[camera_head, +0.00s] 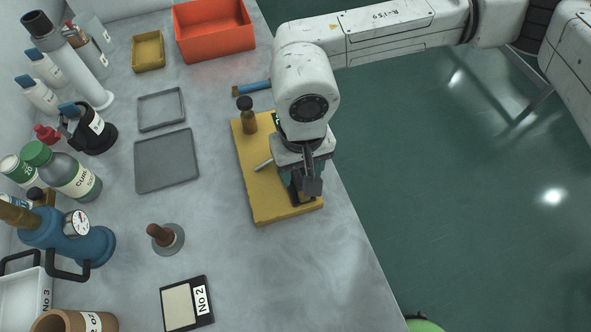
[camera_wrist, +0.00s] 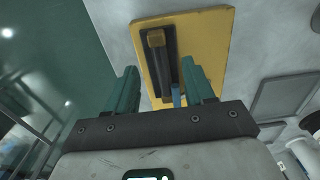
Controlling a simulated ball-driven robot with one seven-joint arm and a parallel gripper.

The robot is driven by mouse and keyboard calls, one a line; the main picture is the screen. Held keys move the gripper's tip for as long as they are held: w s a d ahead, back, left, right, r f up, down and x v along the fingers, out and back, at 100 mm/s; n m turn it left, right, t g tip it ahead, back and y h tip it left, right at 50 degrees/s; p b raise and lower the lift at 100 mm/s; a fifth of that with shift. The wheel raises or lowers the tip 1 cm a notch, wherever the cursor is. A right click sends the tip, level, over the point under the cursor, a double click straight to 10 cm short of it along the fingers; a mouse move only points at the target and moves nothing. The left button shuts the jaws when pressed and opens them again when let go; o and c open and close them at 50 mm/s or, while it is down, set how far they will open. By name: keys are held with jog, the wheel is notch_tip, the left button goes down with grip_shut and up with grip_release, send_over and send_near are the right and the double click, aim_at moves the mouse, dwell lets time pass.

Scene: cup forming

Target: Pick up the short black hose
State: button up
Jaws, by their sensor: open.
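A dark elongated piece with a brass-coloured end (camera_wrist: 156,42) lies in a dark recess on the yellow board. It looks like the short black hose, but I cannot be sure. The wrist view shows it between the two green fingers of my gripper (camera_wrist: 160,70), which is open and empty, with a gap on both sides. In the head view my gripper (camera_head: 302,188) is over the near right end of the yellow board (camera_head: 263,205) and hides most of the piece. Whether the fingertips are level with it is unclear.
A silver pin (camera_head: 263,165) and a black-topped brass piece (camera_head: 247,122) are on the board's left side. A blue-handled tool (camera_head: 252,88) lies behind it. Grey trays (camera_head: 167,160), bottles and a blue pump (camera_head: 62,235) stand left. The table's right edge is close.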

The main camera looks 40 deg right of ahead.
aim_at(301, 183)
jog(key=shift+s+f+p, duration=0.15)
jog(key=shift+f+p, duration=0.55)
jog(key=shift+f, duration=1.7)
grip_shut()
